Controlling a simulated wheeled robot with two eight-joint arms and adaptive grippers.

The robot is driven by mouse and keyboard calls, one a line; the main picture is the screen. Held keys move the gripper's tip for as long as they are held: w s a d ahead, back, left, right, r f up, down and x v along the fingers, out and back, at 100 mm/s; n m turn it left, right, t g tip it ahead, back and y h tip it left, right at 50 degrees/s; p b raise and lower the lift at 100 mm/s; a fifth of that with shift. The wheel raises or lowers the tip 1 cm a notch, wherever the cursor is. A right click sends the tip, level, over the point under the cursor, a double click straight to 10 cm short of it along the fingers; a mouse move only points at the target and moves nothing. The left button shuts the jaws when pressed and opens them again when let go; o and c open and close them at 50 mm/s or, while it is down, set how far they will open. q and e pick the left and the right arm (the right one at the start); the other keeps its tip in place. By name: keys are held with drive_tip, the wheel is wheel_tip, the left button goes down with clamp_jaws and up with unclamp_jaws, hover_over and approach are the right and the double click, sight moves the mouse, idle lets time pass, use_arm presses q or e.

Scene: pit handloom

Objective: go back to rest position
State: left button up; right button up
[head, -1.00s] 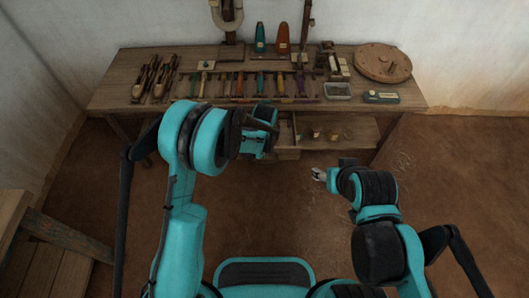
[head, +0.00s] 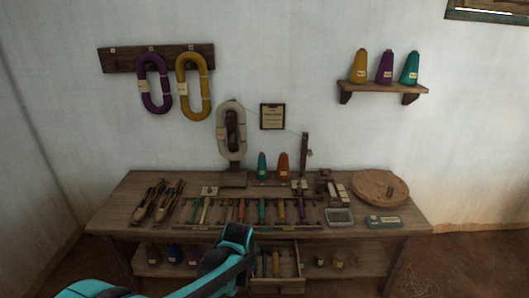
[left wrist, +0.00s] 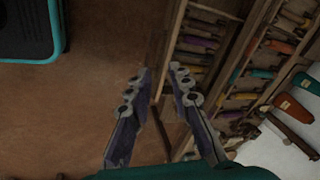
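My left arm comes in from the bottom left in the head view, in front of the wooden workbench (head: 118,205). Its teal and black wrist covers part of the bench's lower front, beside the open drawer (head: 290,268). In the left wrist view my left gripper (left wrist: 158,76) has its two grey fingers apart with nothing between them. Bare brown floor and the bench side show beyond the fingers. My right gripper is in neither view.
A rack (head: 250,212) of coloured tools lies on the bench. A round wooden disc (head: 372,186) is at its right. Two cones, teal (head: 262,166) and orange (head: 283,167), stand at the back. A wall shelf (head: 384,88) holds three cones. Yarn skeins (head: 194,88) hang at left.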

use_arm(q)
drive_tip(key=s+a+r+n+t, duration=0.2)
drive_tip(key=s+a+r+n, duration=0.3)
drive_tip(key=s, duration=0.5)
drive_tip(key=s+a+r+n+t, duration=0.1)
drive_tip(key=s+a+r+n, duration=0.4)
drive_tip(key=s, duration=0.5)
drive_tip(key=a+n, duration=0.2)
drive_tip(key=n, duration=0.1)
drive_tip(key=shift+r+t, duration=0.15)
drive_tip(key=shift+t, duration=0.25)
